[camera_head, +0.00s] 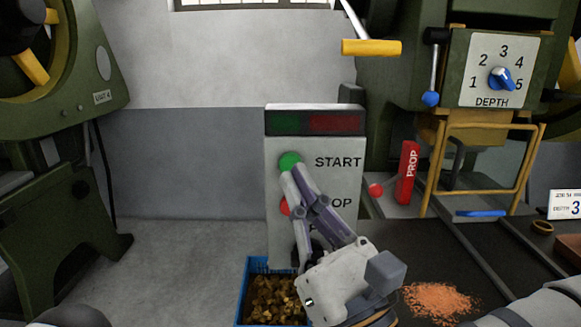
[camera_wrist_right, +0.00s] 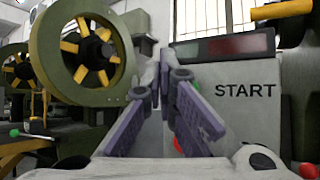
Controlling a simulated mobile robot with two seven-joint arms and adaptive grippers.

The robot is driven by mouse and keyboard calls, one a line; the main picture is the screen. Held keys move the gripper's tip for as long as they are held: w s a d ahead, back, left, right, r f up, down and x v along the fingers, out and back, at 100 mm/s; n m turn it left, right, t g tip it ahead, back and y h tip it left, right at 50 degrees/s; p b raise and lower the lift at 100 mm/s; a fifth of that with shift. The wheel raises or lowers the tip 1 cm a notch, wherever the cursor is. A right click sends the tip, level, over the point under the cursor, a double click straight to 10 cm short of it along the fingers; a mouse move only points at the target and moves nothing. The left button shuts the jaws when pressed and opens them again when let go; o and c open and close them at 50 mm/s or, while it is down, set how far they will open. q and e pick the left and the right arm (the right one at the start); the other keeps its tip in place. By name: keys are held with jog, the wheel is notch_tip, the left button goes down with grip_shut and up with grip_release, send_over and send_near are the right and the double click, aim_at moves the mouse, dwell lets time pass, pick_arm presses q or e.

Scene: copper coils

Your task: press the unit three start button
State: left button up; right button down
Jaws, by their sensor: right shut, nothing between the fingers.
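The green start button (camera_head: 290,160) is on a grey control box (camera_head: 340,190), left of the word START. My right gripper (camera_head: 293,172) is shut and empty, its fingertips just at the lower edge of the green button in the head view. I cannot tell whether they touch it. A red button (camera_head: 284,207) below is partly covered by the fingers. My left gripper is not in view.
A blue bin (camera_head: 252,285) of brass-coloured pieces stands below the box. A red PROP block (camera_head: 408,172), a DEPTH dial (camera_head: 502,79) and a yellow-handled lever (camera_head: 371,47) are to the right. Orange shavings (camera_head: 438,300) lie on the dark bench. A green machine (camera_head: 60,160) stands left.

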aim_at(290, 165)
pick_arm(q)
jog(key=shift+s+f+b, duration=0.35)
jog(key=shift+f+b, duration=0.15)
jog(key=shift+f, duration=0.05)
pick_arm(e)
jog(key=shift+w, duration=1.7)
pick_arm(q)
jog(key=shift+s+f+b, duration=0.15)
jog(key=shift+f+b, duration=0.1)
jog(key=shift+b, duration=0.05)
pick_arm(e)
jog(key=shift+w, duration=0.4)
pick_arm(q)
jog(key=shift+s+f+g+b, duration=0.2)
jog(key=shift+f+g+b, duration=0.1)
pick_arm(e)
jog(key=shift+w, duration=0.45)
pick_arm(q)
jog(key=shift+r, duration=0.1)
pick_arm(e)
jog(key=shift+s, duration=0.9)
